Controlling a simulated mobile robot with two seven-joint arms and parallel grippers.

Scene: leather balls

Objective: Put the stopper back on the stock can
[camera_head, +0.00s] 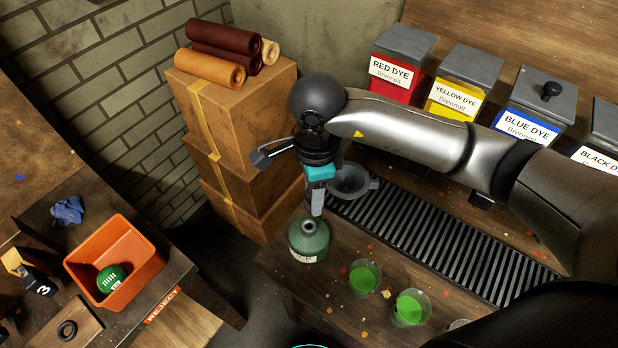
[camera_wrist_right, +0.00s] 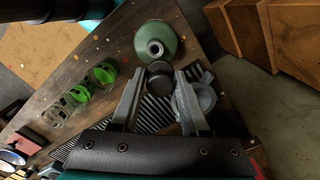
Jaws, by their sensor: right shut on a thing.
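The stock can (camera_head: 308,243) is a green, round-shouldered can with a pale label, standing upright on the wooden bench. In the right wrist view the can (camera_wrist_right: 170,38) shows an open neck with a dark hole. My right gripper (camera_head: 317,210) points down just above the can. In the right wrist view my right gripper (camera_wrist_right: 158,76) is shut on a dark round piece, seemingly the stopper (camera_wrist_right: 158,84), held between the fingertips. The stopper appears beside the neck and apart from it; its height above the neck is hard to tell. My left gripper is not in view.
Two cups of green liquid, one here (camera_head: 364,278), stand right of the can. A grey funnel-like vessel (camera_head: 362,186) sits behind the gripper by a slatted grate (camera_head: 430,235). Stacked boxes (camera_head: 240,150) stand left. Dye bins line the back. An orange crate (camera_head: 140,243) holds a green ball.

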